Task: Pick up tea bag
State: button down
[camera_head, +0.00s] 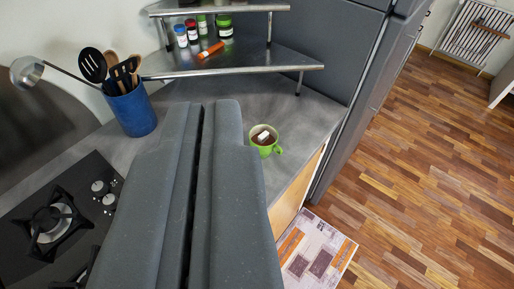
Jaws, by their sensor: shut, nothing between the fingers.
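A green mug (265,149) with a handle stands on the grey counter, right of centre. It holds dark liquid. A small white tea bag (263,135) shows at the top of the liquid, inside the rim. My gripper (208,106) fills the lower middle of the view, with its two grey fingers side by side and shut. Nothing shows between them. The fingertips are to the left of the mug in the picture, apart from the tea bag. The fingers hide part of the counter.
A two-tier metal shelf (232,68) with small jars stands behind the mug. A blue utensil holder (133,110) and a gas hob (60,225) are at left. A tall grey cabinet (345,130) is at right. The counter's right edge drops to a wooden floor and a rug (314,252).

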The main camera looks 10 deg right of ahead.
aim_at(264, 136)
jog(key=u, duration=0.15)
jog(key=k, duration=0.9)
jog(key=z, duration=0.95)
jog(key=i, duration=1.35)
jog(key=u, duration=0.5)
jog(key=i, duration=0.8)
jog(key=u, duration=0.7)
